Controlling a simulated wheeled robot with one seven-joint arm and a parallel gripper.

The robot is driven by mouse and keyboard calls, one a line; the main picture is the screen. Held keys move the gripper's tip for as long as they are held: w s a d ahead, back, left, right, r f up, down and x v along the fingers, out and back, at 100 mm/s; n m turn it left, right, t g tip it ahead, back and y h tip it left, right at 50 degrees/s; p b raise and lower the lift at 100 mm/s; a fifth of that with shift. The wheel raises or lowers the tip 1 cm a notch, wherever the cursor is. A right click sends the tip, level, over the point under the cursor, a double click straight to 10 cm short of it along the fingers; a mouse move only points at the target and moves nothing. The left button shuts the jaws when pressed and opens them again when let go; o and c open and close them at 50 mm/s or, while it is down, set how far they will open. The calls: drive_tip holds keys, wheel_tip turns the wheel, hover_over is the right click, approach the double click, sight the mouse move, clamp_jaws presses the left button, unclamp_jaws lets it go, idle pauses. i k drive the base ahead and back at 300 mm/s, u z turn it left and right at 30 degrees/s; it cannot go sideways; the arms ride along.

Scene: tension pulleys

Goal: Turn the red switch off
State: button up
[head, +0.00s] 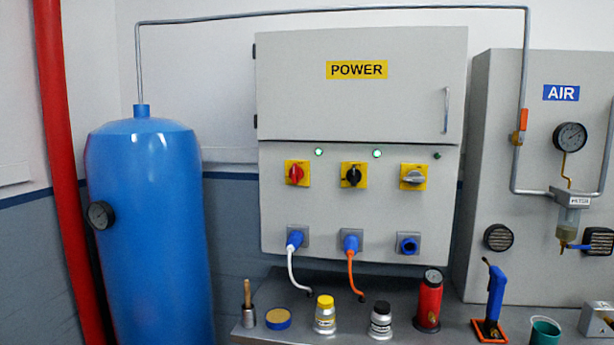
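The red switch (295,173) sits on a yellow square plate at the left of the grey power box's lower panel (330,215). Its knob looks slightly tilted; the fine marks on the plate are too small to read. A green lamp (319,152) above and to the right of it is lit. A black switch (353,175) and a grey switch (413,177) are to its right on like plates. My gripper is not in the head view.
A steel table (280,336) below the box bears bottles, a brush, a red cylinder (429,300) and a blue-handled tool (494,300). White and orange cables hang from blue plugs under the switches. A blue tank (150,240) stands at left. The space before the switches looks clear.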

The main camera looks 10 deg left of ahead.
sight(295, 174)
drive_tip(key=k, duration=0.65)
drive_tip(key=u, duration=0.6)
drive_tip(key=i, duration=0.6)
drive_tip(key=u, duration=0.8)
drive_tip(key=i, duration=1.55)
drive_tip(key=z, duration=0.65)
